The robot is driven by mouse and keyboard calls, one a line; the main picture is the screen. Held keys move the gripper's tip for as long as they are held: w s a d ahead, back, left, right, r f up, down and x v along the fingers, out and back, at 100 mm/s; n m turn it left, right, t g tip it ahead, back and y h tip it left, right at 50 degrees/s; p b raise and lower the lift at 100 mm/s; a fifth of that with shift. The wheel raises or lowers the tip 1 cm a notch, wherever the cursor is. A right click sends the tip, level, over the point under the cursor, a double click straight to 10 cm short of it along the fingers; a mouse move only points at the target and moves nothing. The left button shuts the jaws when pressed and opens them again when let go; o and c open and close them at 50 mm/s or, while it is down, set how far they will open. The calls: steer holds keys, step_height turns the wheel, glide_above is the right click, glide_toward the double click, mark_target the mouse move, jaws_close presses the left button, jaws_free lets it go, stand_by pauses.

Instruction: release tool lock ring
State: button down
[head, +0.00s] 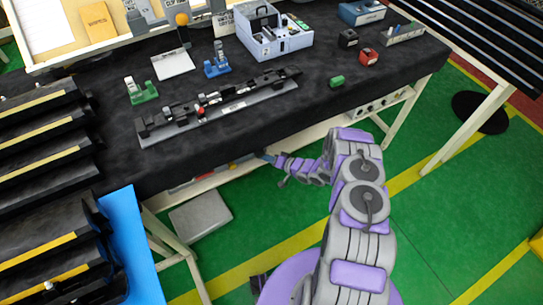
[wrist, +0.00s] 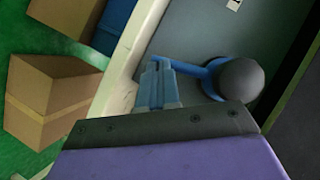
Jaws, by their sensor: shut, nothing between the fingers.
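I cannot make out a lock ring with certainty in either view. In the wrist view, a dark grey round knob (wrist: 240,79) sits on a blue arm against a grey panel (wrist: 205,35). My gripper (wrist: 158,68) shows there as two blue fingers, shut with nothing between them, just left of the knob. I cannot tell whether they touch the blue arm. In the head view my gripper (head: 266,156) is small, at the front edge of the black workbench (head: 310,115), below its top. The knob is not visible in the head view.
A long black fixture (head: 220,105) with a red knob lies on the bench. A grey box (head: 200,215) lies under the bench. Cardboard boxes (wrist: 52,100) stand left in the wrist view.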

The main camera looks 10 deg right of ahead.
steer(key=shift+r, duration=0.1)
stand_by(0.3)
steer(key=shift+r, duration=0.65)
steer(key=shift+s, duration=0.15)
